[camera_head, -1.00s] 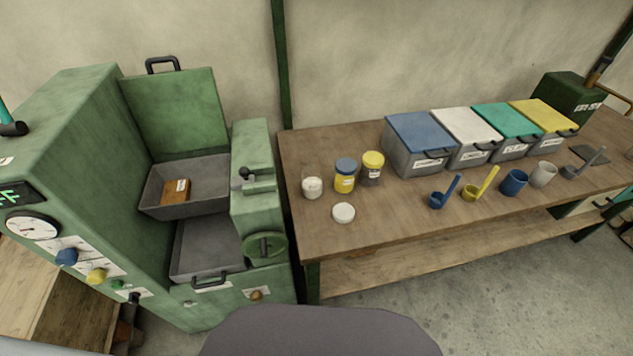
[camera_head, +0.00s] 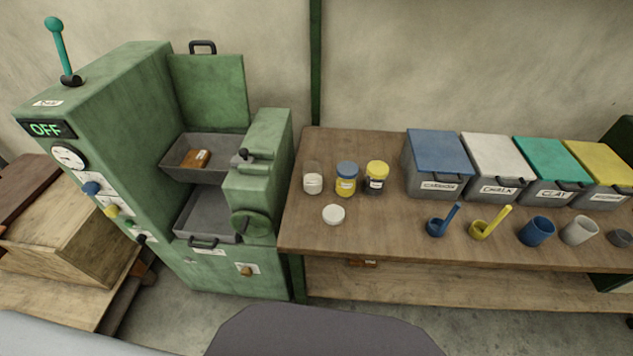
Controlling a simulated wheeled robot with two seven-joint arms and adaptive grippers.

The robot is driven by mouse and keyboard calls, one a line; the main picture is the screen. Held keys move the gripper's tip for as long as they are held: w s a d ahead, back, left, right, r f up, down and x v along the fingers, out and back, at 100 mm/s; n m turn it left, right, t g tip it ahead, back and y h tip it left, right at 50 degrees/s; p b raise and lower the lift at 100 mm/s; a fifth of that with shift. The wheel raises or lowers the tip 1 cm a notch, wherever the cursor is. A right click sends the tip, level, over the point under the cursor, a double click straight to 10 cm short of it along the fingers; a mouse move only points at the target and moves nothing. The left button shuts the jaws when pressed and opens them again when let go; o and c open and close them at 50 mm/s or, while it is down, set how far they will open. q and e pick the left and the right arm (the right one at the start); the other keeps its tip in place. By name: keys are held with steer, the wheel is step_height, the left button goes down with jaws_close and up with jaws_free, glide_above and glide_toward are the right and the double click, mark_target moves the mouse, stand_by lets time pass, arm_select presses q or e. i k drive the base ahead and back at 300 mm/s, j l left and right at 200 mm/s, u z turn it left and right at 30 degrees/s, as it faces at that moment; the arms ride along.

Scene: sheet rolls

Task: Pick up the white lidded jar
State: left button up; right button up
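A clear jar (camera_head: 313,182) with white in its lower part stands on the wooden table near its left end. Its top shows no lid on it. A round white lid (camera_head: 333,214) lies flat on the table just in front of it, apart from the jar. To the right of the jar stand a jar with a blue lid (camera_head: 346,180) and a jar with a yellow lid (camera_head: 376,178). Neither of my grippers is in view.
A green machine (camera_head: 150,150) with grey trays stands left of the table (camera_head: 400,250). Blue, white, green and yellow lidded bins (camera_head: 437,165) line the table's back. Scoops (camera_head: 436,227) and cups (camera_head: 536,230) stand in front of them. Table space around the white lid is clear.

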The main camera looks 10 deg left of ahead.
mark_target(313, 172)
steer(key=l+u, duration=0.2)
steer(key=l, duration=0.25)
steer(key=k+l+u, duration=0.15)
steer(key=l, duration=0.25)
steer(key=k+l+u, duration=0.2)
steer(key=l, duration=0.2)
steer(key=l+u, duration=0.2)
steer(key=l, duration=0.25)
steer(key=k, duration=0.05)
